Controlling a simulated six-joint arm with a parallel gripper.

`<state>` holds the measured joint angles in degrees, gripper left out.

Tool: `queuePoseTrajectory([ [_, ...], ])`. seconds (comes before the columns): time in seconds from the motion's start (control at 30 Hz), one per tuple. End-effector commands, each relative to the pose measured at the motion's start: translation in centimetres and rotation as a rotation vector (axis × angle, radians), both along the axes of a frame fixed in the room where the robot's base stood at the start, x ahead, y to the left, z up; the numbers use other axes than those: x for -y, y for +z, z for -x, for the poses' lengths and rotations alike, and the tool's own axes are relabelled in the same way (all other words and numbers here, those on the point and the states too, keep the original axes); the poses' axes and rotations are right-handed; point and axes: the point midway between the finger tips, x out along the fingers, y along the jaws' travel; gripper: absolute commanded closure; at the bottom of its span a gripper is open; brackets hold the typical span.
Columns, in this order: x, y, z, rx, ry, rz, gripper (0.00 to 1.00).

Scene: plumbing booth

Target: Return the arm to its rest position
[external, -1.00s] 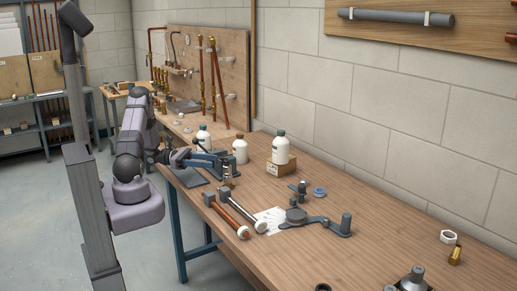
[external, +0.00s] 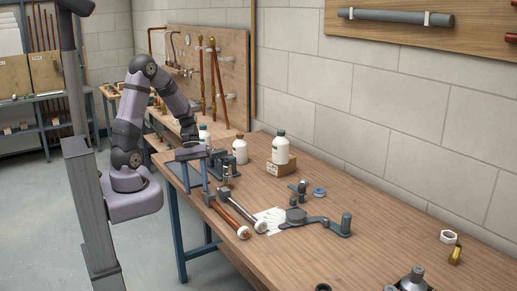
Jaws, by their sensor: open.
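My arm is bent, with its elbow raised above the left end of the wooden workbench (external: 300,180). My gripper (external: 196,184) points down at the left end of the bench, with its two blue-grey fingers apart. It is open, and nothing shows between the fingers. It is just left of a dark vise-like tool (external: 222,165); I cannot tell whether they touch.
Two hammer-like tools (external: 228,215) lie in front, near a pipe wrench-like tool (external: 320,222). A pegboard with copper pipes (external: 230,75) stands behind.

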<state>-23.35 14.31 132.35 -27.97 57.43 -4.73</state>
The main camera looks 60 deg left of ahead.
Motion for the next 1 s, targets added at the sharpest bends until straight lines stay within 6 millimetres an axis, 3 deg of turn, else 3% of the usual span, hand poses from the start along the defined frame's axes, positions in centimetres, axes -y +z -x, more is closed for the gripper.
queuePoseTrajectory([
  [0.2, 0.0, -0.9, 2.4, 0.178, -0.463, -0.254, 0.55],
  [0.4, -0.2, -0.8, 2.4, 0.316, -0.74, -0.386, 0.55],
  [0.6, -0.3, -0.6, 2.2, 0.361, -0.823, -0.423, 0.55],
  [1.0, -0.3, -0.6, 2.2, 0.361, -0.824, -0.424, 0.55],
])
